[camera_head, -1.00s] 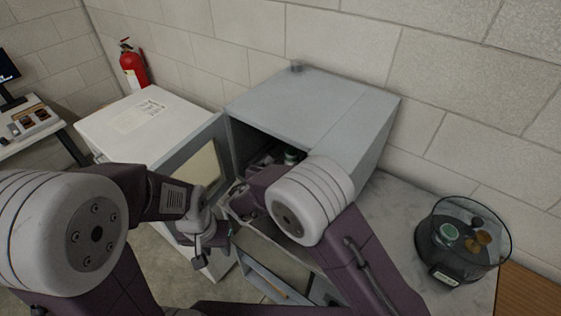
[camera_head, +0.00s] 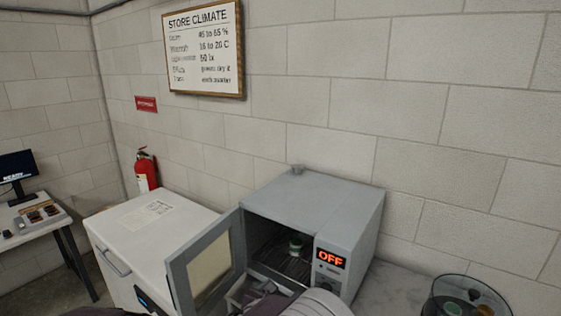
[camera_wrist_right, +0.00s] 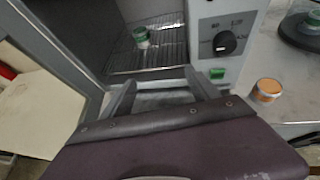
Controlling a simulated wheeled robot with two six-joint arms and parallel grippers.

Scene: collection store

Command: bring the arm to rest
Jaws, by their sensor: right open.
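My right gripper (camera_head: 240,293) is low in front of the open grey oven (camera_head: 315,199) in the head view, partly hidden by my own arm. In the right wrist view my right gripper (camera_wrist_right: 162,88) has its two fingers apart with nothing between them, just outside the oven mouth. A small jar with a green band (camera_head: 296,246) stands on the oven's wire rack. The jar also shows in the right wrist view (camera_wrist_right: 141,38), beyond the fingers and apart from them. My left gripper is out of view.
The open oven door (camera_head: 206,266) stands left of the gripper. The oven display (camera_head: 331,259) reads OFF. A round glass vessel (camera_head: 466,299) holds small pots at right. An orange-topped pot (camera_wrist_right: 267,90) is near the oven's front right. A white cabinet (camera_head: 150,226) stands left.

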